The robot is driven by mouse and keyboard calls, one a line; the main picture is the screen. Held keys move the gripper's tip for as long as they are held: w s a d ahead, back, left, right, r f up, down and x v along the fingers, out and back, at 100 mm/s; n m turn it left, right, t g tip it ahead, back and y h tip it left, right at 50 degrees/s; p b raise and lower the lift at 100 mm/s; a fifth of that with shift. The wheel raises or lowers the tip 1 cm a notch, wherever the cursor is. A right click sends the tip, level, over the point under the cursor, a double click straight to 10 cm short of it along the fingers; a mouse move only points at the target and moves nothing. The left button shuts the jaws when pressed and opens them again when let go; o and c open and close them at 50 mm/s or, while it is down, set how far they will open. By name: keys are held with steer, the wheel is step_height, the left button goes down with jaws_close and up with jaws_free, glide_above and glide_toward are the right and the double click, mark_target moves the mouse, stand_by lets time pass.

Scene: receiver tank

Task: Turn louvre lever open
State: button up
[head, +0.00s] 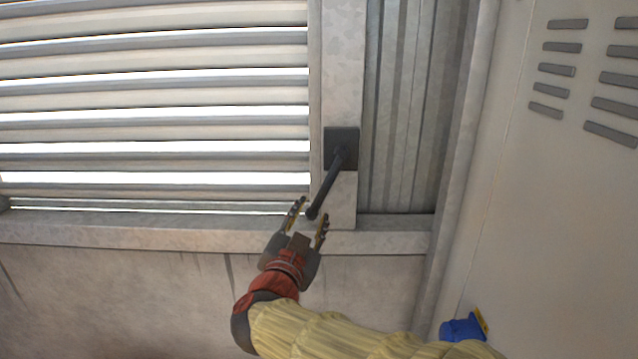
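The louvre lever (326,186) is a dark rod with a rounded end. It slants down and to the left from a dark square plate (341,148) on the pale upright post. The louvre (155,110) to its left has wide horizontal slats with bright gaps between them. My gripper (309,217) is open, with its two fingers pointing up toward the lever's lower end. The lever's end appears between or just above the fingertips. I cannot tell whether the fingers touch it.
A pale sill (150,232) runs below the louvre and post. A corrugated panel (405,110) is right of the post. A large pale cabinet (545,220) with vent slots fills the right side. A blue object (462,328) sits at the cabinet's lower left.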

mark_target(318, 202)
steer(key=shift+p+x, duration=0.3)
steer(key=shift+x, duration=3.6)
steer(key=shift+d, duration=0.1)
steer(key=c, duration=0.3)
jaws_close()
